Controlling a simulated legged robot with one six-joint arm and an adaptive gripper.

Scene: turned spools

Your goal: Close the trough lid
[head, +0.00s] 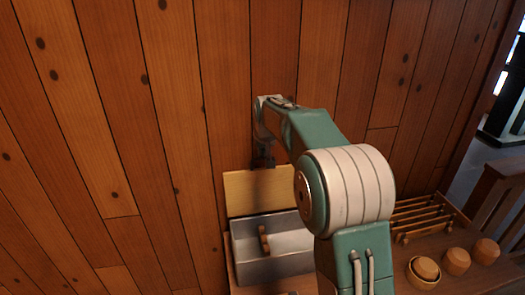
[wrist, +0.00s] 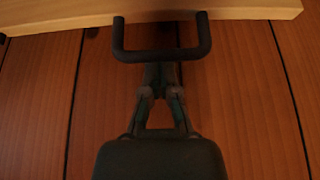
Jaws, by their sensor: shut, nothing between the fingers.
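The trough (head: 275,270) is a grey metal box on the wooden surface in the head view. Its pale wooden lid (head: 245,192) stands raised, nearly upright, at the back. The lid's edge (wrist: 60,15) crosses the top of the wrist view, with a dark U-shaped handle (wrist: 160,54) at it. My gripper (head: 264,161) is at the lid's upper edge in the head view. In the wrist view my gripper (wrist: 160,72) is shut and empty, its fingertips at the handle's crossbar. I cannot tell whether they touch it.
A brown wooden piece (head: 264,241) shows in the trough. A slatted wooden rack (head: 420,215) and several turned wooden pieces (head: 456,262) stand to the right. A plank wall (head: 150,110) rises close behind the lid. My arm hides the trough's right side.

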